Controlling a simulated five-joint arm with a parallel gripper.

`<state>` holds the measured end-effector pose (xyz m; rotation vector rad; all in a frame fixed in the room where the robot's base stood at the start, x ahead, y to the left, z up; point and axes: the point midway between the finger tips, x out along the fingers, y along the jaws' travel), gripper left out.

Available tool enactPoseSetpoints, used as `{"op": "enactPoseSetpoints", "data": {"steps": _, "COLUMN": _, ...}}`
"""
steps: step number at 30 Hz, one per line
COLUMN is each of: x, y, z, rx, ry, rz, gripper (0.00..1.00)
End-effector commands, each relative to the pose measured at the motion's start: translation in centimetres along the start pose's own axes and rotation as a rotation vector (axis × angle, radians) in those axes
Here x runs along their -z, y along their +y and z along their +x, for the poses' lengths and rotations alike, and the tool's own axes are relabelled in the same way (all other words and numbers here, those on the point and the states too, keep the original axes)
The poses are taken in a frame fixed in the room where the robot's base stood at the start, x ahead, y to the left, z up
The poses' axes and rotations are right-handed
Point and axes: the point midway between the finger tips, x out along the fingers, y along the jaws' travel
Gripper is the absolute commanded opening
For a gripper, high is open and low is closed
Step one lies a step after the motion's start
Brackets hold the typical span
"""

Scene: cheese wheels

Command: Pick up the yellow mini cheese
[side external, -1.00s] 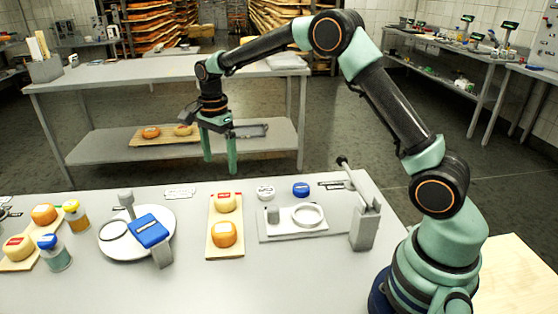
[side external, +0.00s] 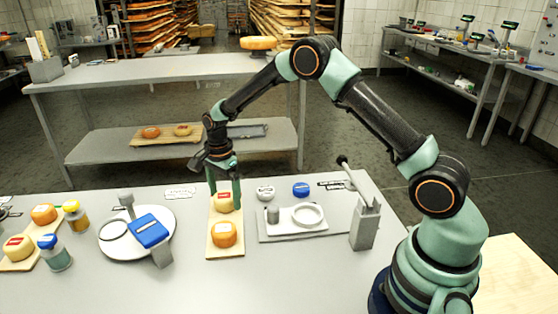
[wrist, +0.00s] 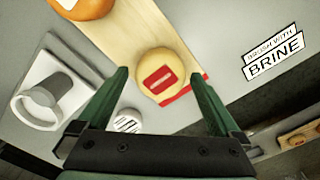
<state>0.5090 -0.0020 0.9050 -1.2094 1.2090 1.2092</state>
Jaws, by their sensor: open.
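The yellow mini cheese (side external: 223,202) with a red label sits on the far end of a wooden board (side external: 213,243). In the wrist view the yellow mini cheese (wrist: 172,85) lies between and just ahead of my two green fingers. My gripper (side external: 224,202) is open and empty, pointing down at the cheese; in the side view the fingers overlap its sides. The wrist view also shows my gripper (wrist: 163,88) with its fingers spread wider than the cheese. I cannot tell how far the fingertips stand above the board.
An orange mini cheese (side external: 224,234) sits on the same board, nearer the front. A grey press plate (side external: 270,229), a white lid (side external: 265,192) and a blue lid (side external: 301,189) are to the right.

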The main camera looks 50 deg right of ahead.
Motion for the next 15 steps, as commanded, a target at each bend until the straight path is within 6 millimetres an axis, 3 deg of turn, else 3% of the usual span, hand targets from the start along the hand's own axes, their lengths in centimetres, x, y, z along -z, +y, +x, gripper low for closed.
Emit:
{"op": "enactPoseSetpoints", "data": {"steps": 5, "x": 0.00, "y": -0.02, "z": -0.01, "rx": 0.000, "ry": 0.000, "rz": 0.000, "gripper": 1.00}}
{"op": "enactPoseSetpoints", "data": {"steps": 9, "x": 0.01, "y": -0.01, "z": -0.03, "rx": 0.000, "ry": 0.000, "rz": 0.000, "gripper": 0.46}}
{"op": "enactPoseSetpoints", "data": {"steps": 12, "x": 0.01, "y": -0.04, "z": -0.06, "rx": 0.001, "ry": 0.000, "rz": 0.000, "gripper": 0.13}}
{"op": "enactPoseSetpoints", "data": {"steps": 15, "x": 0.01, "y": -0.04, "z": -0.07, "rx": 0.001, "ry": 0.000, "rz": 0.000, "gripper": 0.13}}
